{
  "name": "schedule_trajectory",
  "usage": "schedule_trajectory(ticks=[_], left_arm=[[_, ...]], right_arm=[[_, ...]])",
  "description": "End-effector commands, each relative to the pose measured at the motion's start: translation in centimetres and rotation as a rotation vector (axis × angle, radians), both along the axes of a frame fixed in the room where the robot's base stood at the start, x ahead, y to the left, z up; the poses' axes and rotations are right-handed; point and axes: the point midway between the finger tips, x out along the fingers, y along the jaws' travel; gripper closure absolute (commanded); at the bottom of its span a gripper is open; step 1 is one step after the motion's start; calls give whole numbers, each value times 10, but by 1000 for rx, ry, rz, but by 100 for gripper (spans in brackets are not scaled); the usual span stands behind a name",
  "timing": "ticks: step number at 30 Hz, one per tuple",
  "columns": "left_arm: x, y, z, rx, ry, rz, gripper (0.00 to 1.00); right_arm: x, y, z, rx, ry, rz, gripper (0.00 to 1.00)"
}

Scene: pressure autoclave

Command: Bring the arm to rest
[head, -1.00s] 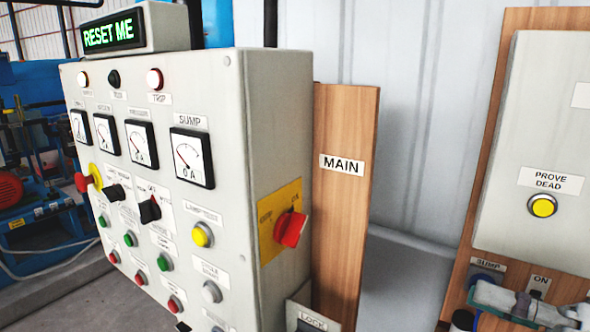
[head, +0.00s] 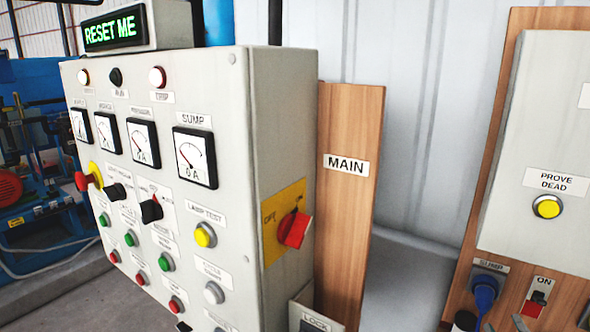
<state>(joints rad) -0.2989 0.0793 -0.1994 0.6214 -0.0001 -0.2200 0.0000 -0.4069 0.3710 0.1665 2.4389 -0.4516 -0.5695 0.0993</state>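Only a small pale tip of what appears to be my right gripper (head: 520,324) shows at the bottom right edge of the head view, below the ON switch (head: 538,297). The rest of it is cut off, so I cannot tell whether it is open or holds anything. My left gripper is not in view. A blue plug (head: 486,292) sits at the SUMP socket, with its lower part running down out of the frame. The switch beside it has a red lower part and is clear of the gripper.
A grey control cabinet (head: 282,110) fills the left and middle, with a red rotary handle (head: 295,229) on its side. Its display (head: 112,30) reads RESET ME. A wooden MAIN board (head: 347,220) stands behind it. A yellow PROVE DEAD button (head: 547,207) is at right.

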Motion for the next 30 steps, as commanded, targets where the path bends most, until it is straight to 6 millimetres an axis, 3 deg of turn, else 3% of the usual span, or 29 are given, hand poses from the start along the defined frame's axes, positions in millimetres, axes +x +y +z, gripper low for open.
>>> schedule_trajectory(ticks=[1, 3, 6, 9, 15, 20, 26, 30], left_arm=[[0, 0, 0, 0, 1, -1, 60], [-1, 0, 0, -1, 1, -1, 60], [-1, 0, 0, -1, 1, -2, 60], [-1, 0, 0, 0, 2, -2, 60], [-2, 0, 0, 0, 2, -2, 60], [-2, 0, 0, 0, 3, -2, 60], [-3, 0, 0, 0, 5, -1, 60], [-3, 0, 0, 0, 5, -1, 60]], right_arm=[[-8, 4, -38, 101, 122, -36, 62], [-24, 15, -88, 222, 299, -79, 62], [-54, 39, -146, 358, 533, -114, 62], [-84, 64, -184, 450, 722, -127, 62], [-140, 110, -229, 565, 1018, -119, 62], [-183, 144, -247, 627, 1223, -94, 62], [-173, 146, -307, 623, 1262, -104, 62], [-169, 147, -357, 621, 1282, -109, 62]])
